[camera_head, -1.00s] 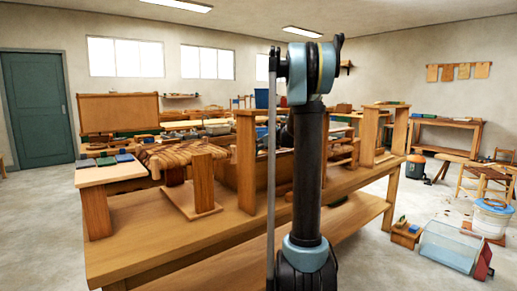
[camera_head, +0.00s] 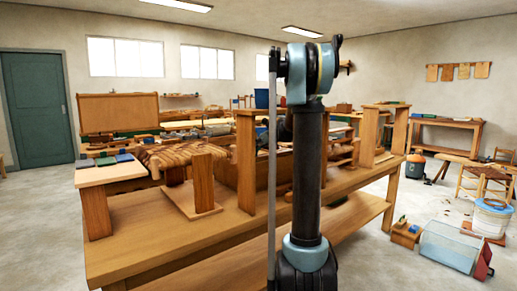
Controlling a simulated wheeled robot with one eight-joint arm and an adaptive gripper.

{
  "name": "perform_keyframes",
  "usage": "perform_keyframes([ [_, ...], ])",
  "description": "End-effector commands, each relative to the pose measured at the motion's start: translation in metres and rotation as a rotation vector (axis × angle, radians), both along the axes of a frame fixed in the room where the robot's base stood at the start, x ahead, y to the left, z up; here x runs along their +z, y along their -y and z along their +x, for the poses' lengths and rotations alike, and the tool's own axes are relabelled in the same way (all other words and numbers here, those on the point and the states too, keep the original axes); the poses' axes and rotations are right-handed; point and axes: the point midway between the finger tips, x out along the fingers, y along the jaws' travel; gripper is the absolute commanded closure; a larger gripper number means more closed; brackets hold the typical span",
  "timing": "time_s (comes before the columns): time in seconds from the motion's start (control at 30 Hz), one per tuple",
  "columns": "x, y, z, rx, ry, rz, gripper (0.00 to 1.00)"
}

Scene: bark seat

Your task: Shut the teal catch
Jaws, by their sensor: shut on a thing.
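I cannot pick out a teal catch in the head view. My own arm stands upright in the middle of the picture and hides part of the long wooden workbench (camera_head: 120,240) and what is on it. My gripper does not show, so I cannot see what it touches. Wooden uprights and boards stand on the bench, among them a tall board (camera_head: 246,165) just left of my arm and a shorter block (camera_head: 203,180) on a flat base.
A clear bin with a teal panel (camera_head: 450,245), a bucket (camera_head: 491,217) and a small wooden box (camera_head: 406,234) stand on the floor at the right. A woven seat (camera_head: 170,155) lies at the bench's left. Floor at the far left is clear.

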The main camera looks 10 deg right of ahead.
Motion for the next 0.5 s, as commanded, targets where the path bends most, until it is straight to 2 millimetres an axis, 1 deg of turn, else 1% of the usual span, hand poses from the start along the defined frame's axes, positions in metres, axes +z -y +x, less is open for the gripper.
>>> perform_keyframes([
  [0.4, 0.0015, -0.0012, 0.0025, -0.001, -0.028, -0.016, 1.00],
  [0.43, 0.0016, -0.0012, 0.0026, -0.001, -0.028, -0.016, 0.73],
  [0.47, 0.0016, -0.0013, 0.0026, -0.001, -0.028, -0.016, 0.66],
  [0.5, 0.0015, -0.0012, 0.0025, -0.001, -0.028, -0.016, 0.57],
])
